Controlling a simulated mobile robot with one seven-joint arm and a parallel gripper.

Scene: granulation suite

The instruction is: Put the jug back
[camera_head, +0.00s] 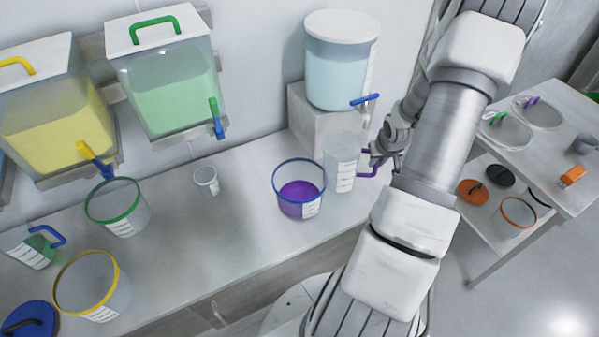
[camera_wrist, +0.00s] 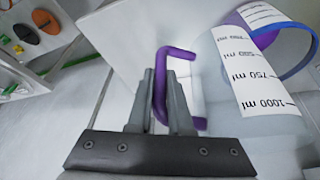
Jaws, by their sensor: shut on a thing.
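A clear jug (camera_head: 341,160) with a white graduated label and a purple handle (camera_head: 368,168) is at the right end of the counter, in front of the white block. My gripper (camera_head: 379,158) is shut on the purple handle. In the wrist view the gripper (camera_wrist: 160,105) has its fingers on either side of the purple handle (camera_wrist: 161,75), and the jug (camera_wrist: 235,90) shows its label at the right. I cannot tell whether the jug's base touches the counter. A blue-rimmed bucket (camera_head: 299,190) with purple liquid stands just left of the jug.
A dispenser (camera_head: 342,65) of pale blue liquid with a blue tap stands on a white block (camera_head: 300,115) behind the jug. A small cup (camera_head: 206,180), a green-rimmed bucket (camera_head: 118,207) and a yellow-rimmed bucket (camera_head: 92,285) stand further left. A side table (camera_head: 560,150) is at the right.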

